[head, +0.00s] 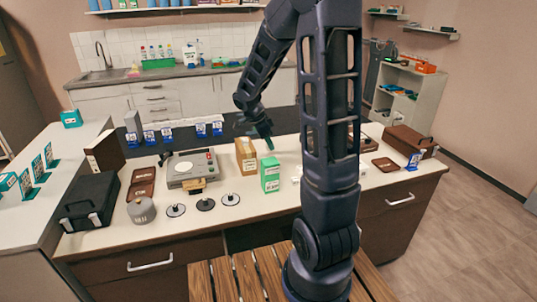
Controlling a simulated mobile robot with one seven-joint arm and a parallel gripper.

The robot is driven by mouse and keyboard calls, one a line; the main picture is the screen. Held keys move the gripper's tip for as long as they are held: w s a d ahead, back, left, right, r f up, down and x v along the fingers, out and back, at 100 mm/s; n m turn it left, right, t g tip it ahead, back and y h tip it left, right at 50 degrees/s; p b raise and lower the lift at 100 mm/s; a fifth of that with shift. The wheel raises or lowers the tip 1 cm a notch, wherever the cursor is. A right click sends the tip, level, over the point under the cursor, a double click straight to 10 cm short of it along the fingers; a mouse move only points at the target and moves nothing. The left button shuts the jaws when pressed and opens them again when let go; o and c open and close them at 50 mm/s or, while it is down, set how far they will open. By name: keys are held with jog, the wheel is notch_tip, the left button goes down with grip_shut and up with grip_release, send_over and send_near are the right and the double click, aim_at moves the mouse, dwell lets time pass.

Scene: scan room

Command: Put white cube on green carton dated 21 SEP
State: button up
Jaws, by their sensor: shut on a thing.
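A green and white carton (270,175) stands upright on the worktop near the middle; its printed date is too small to read. My gripper (266,138) points down above the worktop, behind and above the green carton and apart from it. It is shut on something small. A narrow green piece shows at its tip; I cannot tell whether that is a fingertip or the held thing. No white cube can be made out for sure. A small white thing (296,181) lies right of the green carton, partly hidden by my arm.
A tan carton (246,157) stands just behind left of the green one. A brown box (408,142) stands at right.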

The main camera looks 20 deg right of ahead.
aim_at(269, 161)
jog(key=shift+f, duration=2.65)
jog(key=shift+f, duration=0.1)
jog(key=o, duration=0.9)
jog(key=shift+o, duration=0.2)
jog(key=v, duration=1.2)
jog(key=s+d+r+n+t+y, duration=0.2)
jog(key=s+r+n, duration=0.3)
jog(key=s+n, duration=0.4)
jog(key=s+d+r+n+t+y, duration=0.2)
jog(key=s+r+n, duration=0.3)
jog(key=s+n, duration=0.4)
jog(key=shift+s+r+t, duration=0.3)
jog(key=shift+s, duration=2.25)
